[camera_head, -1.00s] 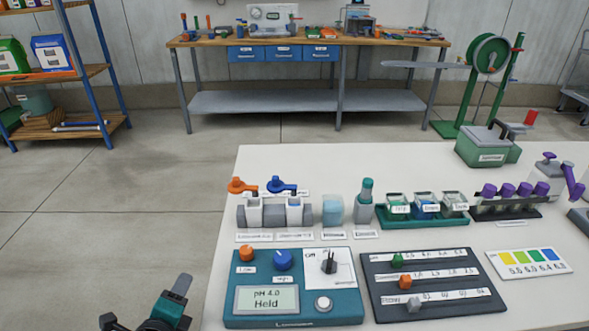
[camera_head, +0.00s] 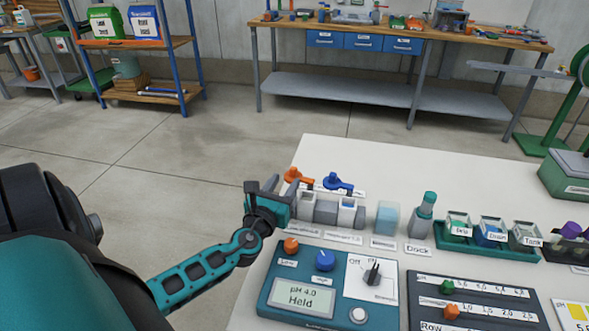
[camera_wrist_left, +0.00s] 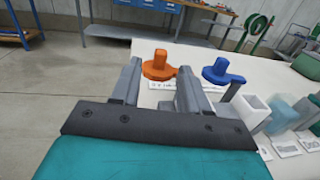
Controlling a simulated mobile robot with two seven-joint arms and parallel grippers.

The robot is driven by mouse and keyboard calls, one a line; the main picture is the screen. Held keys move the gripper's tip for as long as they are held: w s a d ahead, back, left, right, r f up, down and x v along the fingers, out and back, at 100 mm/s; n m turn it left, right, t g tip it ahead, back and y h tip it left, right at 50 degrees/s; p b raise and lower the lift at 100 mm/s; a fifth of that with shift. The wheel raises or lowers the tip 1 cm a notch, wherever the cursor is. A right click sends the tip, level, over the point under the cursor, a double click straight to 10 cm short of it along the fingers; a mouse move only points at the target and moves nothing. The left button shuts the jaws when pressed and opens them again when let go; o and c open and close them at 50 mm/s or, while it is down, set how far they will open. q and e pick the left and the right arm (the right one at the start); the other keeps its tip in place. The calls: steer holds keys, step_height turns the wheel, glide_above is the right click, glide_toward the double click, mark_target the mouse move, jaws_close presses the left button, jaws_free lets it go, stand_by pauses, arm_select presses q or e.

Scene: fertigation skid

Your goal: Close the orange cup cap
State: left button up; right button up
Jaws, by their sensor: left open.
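The orange cup cap (camera_head: 291,175) is a round cap with a raised knob on a hinged arm, at the back left of the white table. It stands out to the side of its cup block, which is partly hidden behind my left gripper (camera_head: 262,188). In the left wrist view the orange cap (camera_wrist_left: 159,68) shows between and just beyond the ends of my two open fingers (camera_wrist_left: 160,76). I cannot tell if a finger touches it. A similar blue cap (camera_head: 336,182) is to its right; it also shows in the wrist view (camera_wrist_left: 220,70). My right gripper is out of view.
The teal pH panel (camera_head: 318,289) lies in front of the cups. A pale blue block (camera_head: 387,217), a teal-topped bottle (camera_head: 424,212) and a green tray (camera_head: 490,241) stand to the right. Floor is clear left of the table.

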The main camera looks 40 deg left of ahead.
mark_target(292, 173)
arm_select(q)
steer(key=x, duration=0.6)
steer(key=shift+w+a, duration=0.1)
steer(key=shift+w, duration=0.15)
steer(key=shift+c, duration=0.2)
jaws_close()
